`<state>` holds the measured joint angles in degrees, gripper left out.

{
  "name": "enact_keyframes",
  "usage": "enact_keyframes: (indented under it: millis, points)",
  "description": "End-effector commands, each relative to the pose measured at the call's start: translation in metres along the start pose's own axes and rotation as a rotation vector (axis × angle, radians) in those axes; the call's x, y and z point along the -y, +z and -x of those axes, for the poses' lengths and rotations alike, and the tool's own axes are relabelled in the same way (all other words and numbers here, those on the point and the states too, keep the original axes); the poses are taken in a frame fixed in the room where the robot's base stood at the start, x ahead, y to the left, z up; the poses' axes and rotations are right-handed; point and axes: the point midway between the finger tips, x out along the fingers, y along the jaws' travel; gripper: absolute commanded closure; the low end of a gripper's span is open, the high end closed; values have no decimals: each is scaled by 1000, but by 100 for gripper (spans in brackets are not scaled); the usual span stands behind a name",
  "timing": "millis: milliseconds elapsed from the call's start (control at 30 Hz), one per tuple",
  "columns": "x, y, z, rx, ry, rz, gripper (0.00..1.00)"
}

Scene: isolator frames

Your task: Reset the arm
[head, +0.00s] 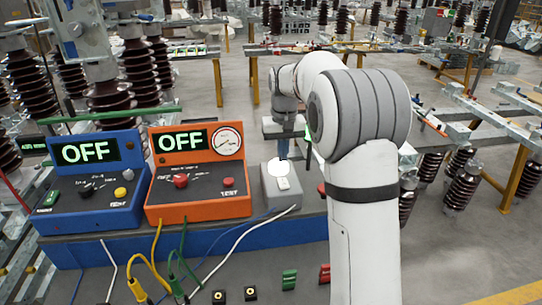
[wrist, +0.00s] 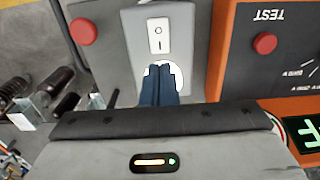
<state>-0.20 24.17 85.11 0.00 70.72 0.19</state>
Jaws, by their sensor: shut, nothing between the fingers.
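My arm (head: 365,200) reaches up and forward from the lower right in the head view, with its elbow raised and bent. My gripper (head: 283,156) points down over a small grey box (head: 269,201) beside the orange unit. In the wrist view my gripper's blue fingers (wrist: 159,68) are together with nothing between them. They are in front of a round white spot on the grey box (wrist: 202,60), beside a white rocker switch (wrist: 158,35) marked with a line and a circle. I cannot tell whether the fingertips touch the box.
An orange test unit (head: 200,208) and a blue test unit (head: 88,217) stand left of the grey box; both displays read OFF. Yellow, green, blue and white cables hang in front. Brown insulators (head: 463,185) and metal frames stand around. Floor at right front is clear.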

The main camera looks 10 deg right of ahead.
Motion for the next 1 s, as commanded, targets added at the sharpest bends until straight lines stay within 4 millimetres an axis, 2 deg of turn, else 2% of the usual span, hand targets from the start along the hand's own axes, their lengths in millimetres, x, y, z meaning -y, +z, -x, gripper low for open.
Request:
enact_keyframes:
  millis: [167,267,400,600,767,900,1000]
  points:
    - [0,12,8,-14,0,0,100]
    - [0,35,21,-36,0,0,100]
    - [-1,84,38,-80,1,0,100]
    - [-1,158,48,-143,1,0,100]
    - [-1,217,43,-195,2,0,100]
    - [-1,265,30,-236,2,0,100]
    - [-1,291,20,-260,2,0,100]
